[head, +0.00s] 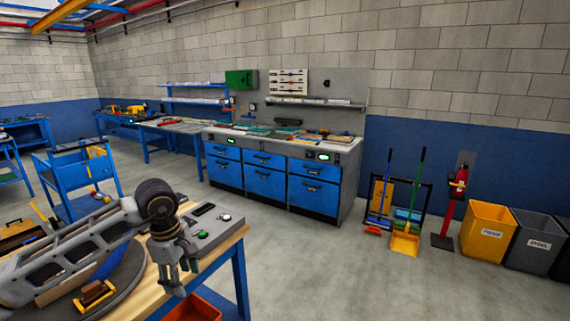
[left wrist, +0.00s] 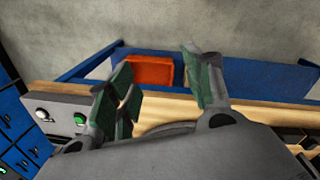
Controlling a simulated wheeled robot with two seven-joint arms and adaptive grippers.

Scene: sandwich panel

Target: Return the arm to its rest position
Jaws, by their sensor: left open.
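My left arm comes in from the left in the head view, reaching over a wooden-topped workbench (head: 240,236). My left gripper (head: 182,278) hangs at its end with the fingers pointing down, near the bench's front right part. In the left wrist view the fingers of this gripper (left wrist: 160,88) are spread apart with nothing between them. It is beside a grey control box (head: 208,228), which has a green button and a white knob and also shows in the left wrist view (left wrist: 62,118). My right gripper is not in view.
A round grey disc (head: 128,275) with a small wooden piece (head: 95,294) lies under my left arm. An orange bin (head: 190,309) sits below the bench top. A blue cart (head: 75,185) stands behind. Open floor (head: 320,260) lies to the right, before blue cabinets (head: 265,180).

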